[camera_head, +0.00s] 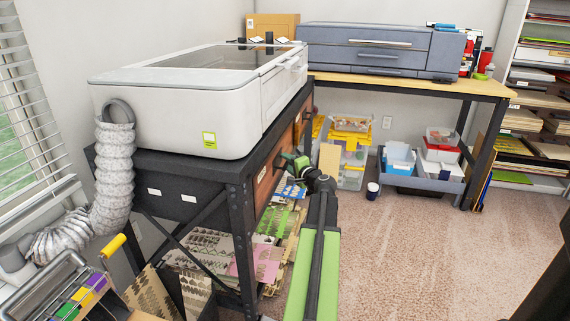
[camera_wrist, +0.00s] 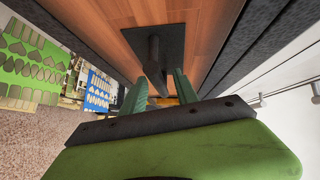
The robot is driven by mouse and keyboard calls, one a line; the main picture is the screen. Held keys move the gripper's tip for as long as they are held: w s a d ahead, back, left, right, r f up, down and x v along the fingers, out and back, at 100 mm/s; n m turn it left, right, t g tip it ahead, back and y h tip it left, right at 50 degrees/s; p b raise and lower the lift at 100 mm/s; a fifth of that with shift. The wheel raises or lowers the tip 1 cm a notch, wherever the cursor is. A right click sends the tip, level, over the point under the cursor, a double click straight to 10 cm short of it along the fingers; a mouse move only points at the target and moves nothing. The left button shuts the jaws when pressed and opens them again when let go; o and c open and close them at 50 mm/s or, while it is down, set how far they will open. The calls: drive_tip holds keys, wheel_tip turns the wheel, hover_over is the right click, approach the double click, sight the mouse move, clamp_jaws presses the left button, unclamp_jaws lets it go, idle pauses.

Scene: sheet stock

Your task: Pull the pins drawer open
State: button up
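A wooden drawer front (camera_head: 263,176) is set in the side of the black bench under the white machine. In the wrist view, the reddish wooden front (camera_wrist: 215,25) carries a black plate with a dark knob-like handle (camera_wrist: 154,52). The drawer looks shut. No readable label tells me whether it is the pins drawer. My gripper (camera_head: 284,160) is at this front in the head view. In the wrist view its two green fingers (camera_wrist: 160,80) are apart, with the handle's near end between them in the picture. I cannot tell whether they touch it.
The black bench (camera_head: 185,165) bears a large white machine (camera_head: 180,95) with a grey hose. Sheet stock (camera_head: 255,262) lies on the shelf below. A grey-blue bin (camera_head: 425,184) and a cup (camera_head: 372,191) stand on the carpet. The carpet right of my arm is clear.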

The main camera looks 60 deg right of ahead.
clamp_jaws()
idle(1.3)
